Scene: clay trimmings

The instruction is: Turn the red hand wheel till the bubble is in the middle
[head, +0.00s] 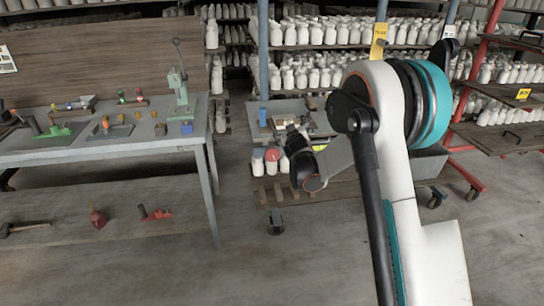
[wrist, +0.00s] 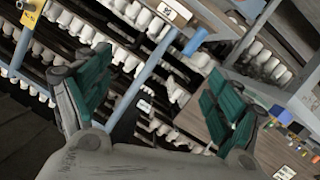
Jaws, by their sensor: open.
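I cannot pick out a red hand wheel or a bubble for certain in either view. On the grey bench (head: 200,125) in the head view lie small fixtures, among them a bar with green and red parts (head: 131,98) and a bar with blue and yellow parts (head: 72,106); they are too small to read. My gripper (head: 297,145) is in mid-air right of the bench, in front of a low cart. In the wrist view my gripper (wrist: 160,100) has its two green-padded fingers wide apart, with nothing between them.
A green lever press (head: 181,95) stands at the bench's right end. On the lower shelf lie a hammer (head: 30,227) and red tools (head: 155,213). Racks of white bottles (head: 320,35) fill the back. A red-framed rack (head: 480,80) stands right. The floor between bench and arm is clear.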

